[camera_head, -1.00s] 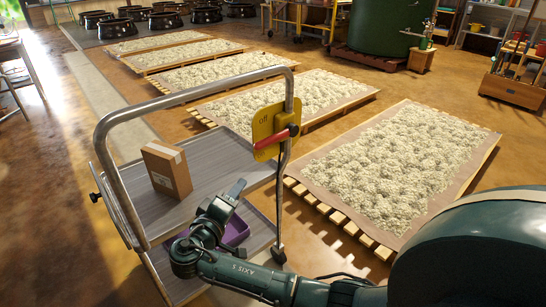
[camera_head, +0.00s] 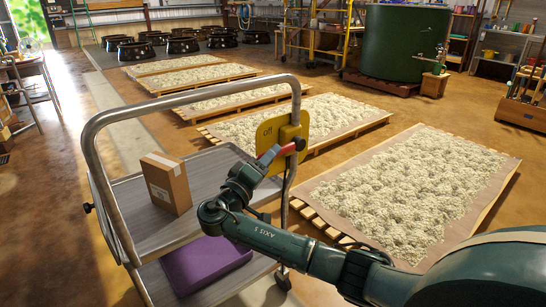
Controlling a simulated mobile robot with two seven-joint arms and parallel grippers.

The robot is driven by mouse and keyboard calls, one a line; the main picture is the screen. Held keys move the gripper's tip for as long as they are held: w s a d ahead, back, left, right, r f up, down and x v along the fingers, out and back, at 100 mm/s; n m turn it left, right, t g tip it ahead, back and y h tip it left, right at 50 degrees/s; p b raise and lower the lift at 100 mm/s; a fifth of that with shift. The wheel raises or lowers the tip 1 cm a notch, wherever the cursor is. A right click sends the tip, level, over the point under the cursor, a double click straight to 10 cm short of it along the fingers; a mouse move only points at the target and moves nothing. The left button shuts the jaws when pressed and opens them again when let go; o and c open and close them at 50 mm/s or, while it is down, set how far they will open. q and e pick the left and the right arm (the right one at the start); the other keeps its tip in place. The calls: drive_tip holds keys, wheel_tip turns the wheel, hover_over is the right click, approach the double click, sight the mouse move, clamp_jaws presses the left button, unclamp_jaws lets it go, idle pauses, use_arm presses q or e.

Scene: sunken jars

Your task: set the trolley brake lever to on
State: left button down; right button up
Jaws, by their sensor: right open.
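The trolley (camera_head: 225,165) has a bent metal push handle and two grey shelves. A yellow brake plate (camera_head: 268,128) marked "off" is fixed on the right upright of the handle. The red brake lever (camera_head: 284,149) lies across the plate's lower part, its free end pointing left and slightly down. My right gripper (camera_head: 268,159) is open at that free end, with dark fingers overlapping it in the picture. I cannot tell whether they touch it. Any "on" mark is hidden or too small to read. My left gripper is out of view.
A cardboard box (camera_head: 166,183) stands on the upper shelf, and a purple crate (camera_head: 205,262) sits on the lower one. Pallets of pale fluffy material (camera_head: 410,190) lie behind and to the right. Floor shows free at left.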

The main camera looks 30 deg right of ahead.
drive_tip(key=shift+x, duration=1.2)
drive_tip(key=shift+c, duration=0.4)
clamp_jaws()
